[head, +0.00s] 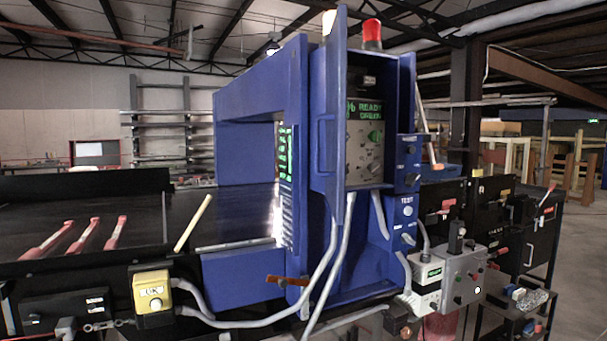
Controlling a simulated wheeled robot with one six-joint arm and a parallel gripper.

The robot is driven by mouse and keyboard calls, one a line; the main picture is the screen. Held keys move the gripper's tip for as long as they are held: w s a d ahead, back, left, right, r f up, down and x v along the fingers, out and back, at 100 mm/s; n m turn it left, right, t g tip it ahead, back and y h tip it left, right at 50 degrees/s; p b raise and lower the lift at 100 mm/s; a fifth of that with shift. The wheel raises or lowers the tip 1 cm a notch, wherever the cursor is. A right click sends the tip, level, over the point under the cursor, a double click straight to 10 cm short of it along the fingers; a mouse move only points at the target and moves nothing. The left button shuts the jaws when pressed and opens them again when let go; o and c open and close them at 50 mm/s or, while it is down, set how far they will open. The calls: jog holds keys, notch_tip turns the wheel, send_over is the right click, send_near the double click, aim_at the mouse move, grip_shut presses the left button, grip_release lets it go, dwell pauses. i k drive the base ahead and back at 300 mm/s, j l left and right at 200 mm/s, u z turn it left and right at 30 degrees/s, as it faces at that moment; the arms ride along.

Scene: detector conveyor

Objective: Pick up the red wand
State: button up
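I cannot single out one red wand for sure. Three red, stick-like pieces lie side by side on the dark conveyor belt (150,195) at the left: a left one (46,241), a middle one (87,233) and a right one (116,233). They look pinkish-red, with brighter red far ends. A plain cream stick (192,223) lies slanted to their right, near the belt's front edge. A pale rod (425,118) with an orange-red lower end stands tilted behind the blue detector's right side. My gripper is not in view.
The blue detector housing (262,95) arches over the belt. A yellow button box (153,291) and hanging grey cables are at the front. Grey control boxes (462,278) and a black rack with red levers (527,235) stand at the right. Open floor shows at the far right.

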aim_at(35, 253)
jog(key=u, duration=1.75)
